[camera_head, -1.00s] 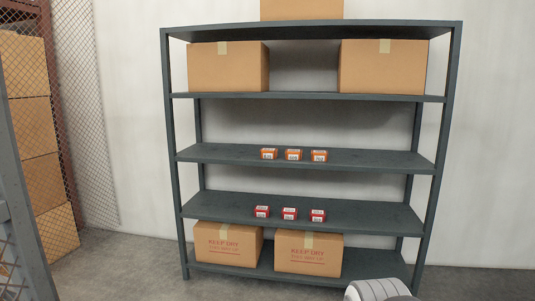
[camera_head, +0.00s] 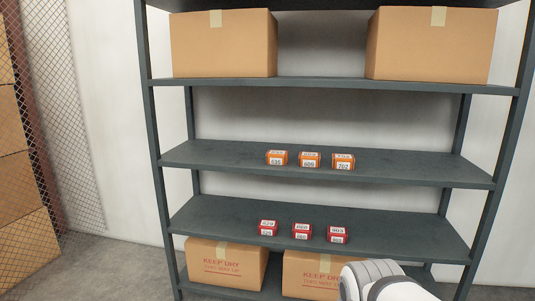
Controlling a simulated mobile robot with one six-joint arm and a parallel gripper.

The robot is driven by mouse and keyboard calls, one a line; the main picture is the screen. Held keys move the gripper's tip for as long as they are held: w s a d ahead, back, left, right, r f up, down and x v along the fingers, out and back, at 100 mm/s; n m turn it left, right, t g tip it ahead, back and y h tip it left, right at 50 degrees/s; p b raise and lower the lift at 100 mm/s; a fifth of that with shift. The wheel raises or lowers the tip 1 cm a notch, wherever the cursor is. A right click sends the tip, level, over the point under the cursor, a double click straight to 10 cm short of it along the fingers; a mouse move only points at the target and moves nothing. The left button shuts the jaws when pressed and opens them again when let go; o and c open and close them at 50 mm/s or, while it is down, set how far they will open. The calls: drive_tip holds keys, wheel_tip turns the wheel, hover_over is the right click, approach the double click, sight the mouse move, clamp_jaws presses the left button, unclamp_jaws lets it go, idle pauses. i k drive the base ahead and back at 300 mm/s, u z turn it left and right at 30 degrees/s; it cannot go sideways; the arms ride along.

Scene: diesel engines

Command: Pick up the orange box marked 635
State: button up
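Three small orange boxes stand in a row on the middle shelf (camera_head: 215,154). The left orange box (camera_head: 277,159) has a white label that seems to read 635, though the print is small. The middle orange box (camera_head: 309,160) seems to read 609, and the right orange box (camera_head: 343,162) reads 702. All stand upright with gaps between them. A white and grey part of my arm shows at the bottom right, in front of the lowest boxes. My gripper is not in view.
Three red boxes (camera_head: 302,232) stand on the shelf below. Large cardboard boxes fill parts of the upper shelf (camera_head: 223,45) and the bottom shelf (camera_head: 226,264). Dark uprights (camera_head: 155,150) bound the rack. A mesh fence (camera_head: 50,110) stands at the left.

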sight(273, 157)
drive_tip(key=u, duration=0.45)
drive_tip(key=i, duration=2.6)
drive_tip(key=z, duration=1.15)
drive_tip(key=i, duration=0.55)
drive_tip(key=u, duration=0.2)
